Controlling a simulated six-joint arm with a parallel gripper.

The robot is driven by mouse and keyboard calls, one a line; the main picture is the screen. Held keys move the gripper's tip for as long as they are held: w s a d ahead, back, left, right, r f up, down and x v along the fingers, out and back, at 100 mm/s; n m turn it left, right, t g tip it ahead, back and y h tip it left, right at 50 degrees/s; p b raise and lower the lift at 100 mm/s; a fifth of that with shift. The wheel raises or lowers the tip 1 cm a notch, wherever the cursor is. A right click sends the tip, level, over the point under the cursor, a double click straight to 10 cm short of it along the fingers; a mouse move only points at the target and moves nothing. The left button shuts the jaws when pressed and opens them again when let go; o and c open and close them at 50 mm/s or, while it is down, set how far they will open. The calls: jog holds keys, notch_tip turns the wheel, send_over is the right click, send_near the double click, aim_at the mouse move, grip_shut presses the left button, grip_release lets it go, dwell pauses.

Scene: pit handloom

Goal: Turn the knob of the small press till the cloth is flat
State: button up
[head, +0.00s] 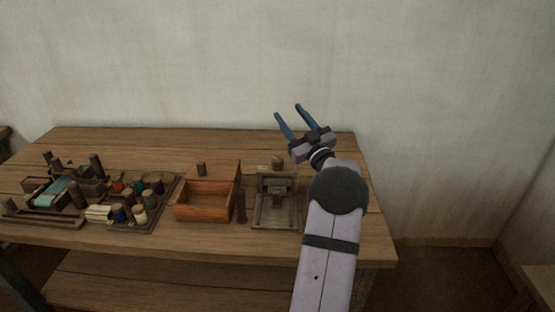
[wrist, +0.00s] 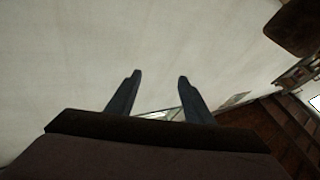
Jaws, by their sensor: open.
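The small press (head: 258,222) stands toward the right of the wooden table, a low frame with a darker block in its middle. A round brown knob-like piece (head: 277,163) shows at its back; I cannot tell whether it is the press's knob. Cloth in the press cannot be made out at this size. My gripper (head: 288,109) is open and empty, raised above the table's back edge, up and to the right of the press and apart from it. In the wrist view my gripper's two blue fingers (wrist: 159,75) stand apart with nothing between them.
An open wooden box (head: 206,212) stands left of the press, with a dark upright peg (head: 241,206) between them. A tray of thread spools (head: 139,215) and a small loom (head: 60,195) with teal cloth lie further left. The wall (head: 200,65) rises behind the table (head: 215,140).

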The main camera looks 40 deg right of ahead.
aim_at(277, 159)
jog(key=s+a+f+n+g+y, duration=0.3)
jog(key=s+a+f+g+y, duration=0.15)
jog(key=s+f+y, duration=0.65)
jog(key=shift+t+h, duration=0.35)
jog(key=shift+h, duration=0.35)
jog(key=shift+f+p+x, duration=0.2)
jog(key=shift+p+x, duration=0.2)
jog(key=shift+x, duration=1.25)
jog(key=shift+f+p+x, duration=0.25)
jog(key=shift+p+x, duration=0.1)
jog(key=shift+x, duration=1.3)
jog(key=shift+f+p+x, duration=0.2)
jog(key=shift+p+x, duration=0.2)
jog(key=shift+x, duration=1.25)
jog(key=shift+d, duration=0.15)
jog(key=c, duration=1)
